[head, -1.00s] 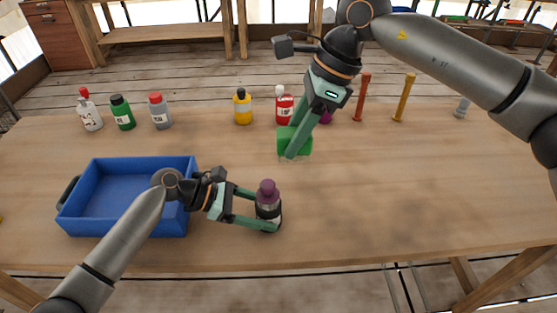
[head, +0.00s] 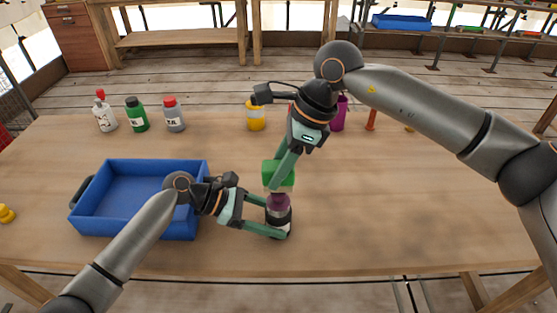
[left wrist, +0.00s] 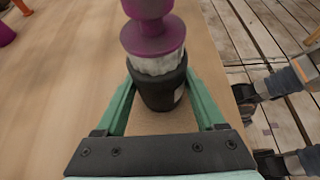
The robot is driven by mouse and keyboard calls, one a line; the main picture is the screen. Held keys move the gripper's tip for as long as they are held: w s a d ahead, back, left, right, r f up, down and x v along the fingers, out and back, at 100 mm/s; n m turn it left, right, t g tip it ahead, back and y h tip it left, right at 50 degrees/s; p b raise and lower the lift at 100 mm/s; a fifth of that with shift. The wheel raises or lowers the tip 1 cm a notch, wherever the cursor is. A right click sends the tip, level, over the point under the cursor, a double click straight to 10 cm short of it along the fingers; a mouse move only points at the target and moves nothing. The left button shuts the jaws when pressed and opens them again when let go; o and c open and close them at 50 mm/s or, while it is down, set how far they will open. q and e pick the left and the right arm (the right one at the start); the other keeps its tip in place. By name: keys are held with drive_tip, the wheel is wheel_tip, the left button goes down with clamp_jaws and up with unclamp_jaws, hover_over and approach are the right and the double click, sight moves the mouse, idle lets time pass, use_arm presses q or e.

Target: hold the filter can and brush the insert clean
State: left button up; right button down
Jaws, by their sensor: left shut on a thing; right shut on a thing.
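My left gripper (head: 267,218) is shut on the filter can (head: 280,222), a dark can with a pale band near its top. It stands upright near the table's front edge and also shows between the fingers in the left wrist view (left wrist: 163,92). The purple insert (head: 278,202) sits in the top of the can, its round flange and stem clear in the left wrist view (left wrist: 150,38). I cannot tell whether block and insert touch; the block's underside is hidden.
A blue tray (head: 92,208) stands left of the can, behind my left arm. Several bottles, including a green one (head: 137,115) and a yellow one (head: 256,118), line the back of the table (head: 400,215).

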drive_tip(key=shift+f, duration=0.6)
idle(0.9)
drive_tip(key=shift+a, duration=0.1)
drive_tip(key=shift+w+a, duration=0.3)
drive_tip(key=shift+w, duration=0.1)
drive_tip(key=shift+s+d, duration=0.8)
drive_tip(key=shift+w+a, duration=0.8)
drive_tip(key=shift+s+d, duration=0.75)
drive_tip(key=shift+w+a, duration=0.75)
drive_tip(key=shift+s+d+f, duration=0.1)
drive_tip(key=shift+s+d, duration=0.7)
drive_tip(key=shift+w+a, duration=0.1)
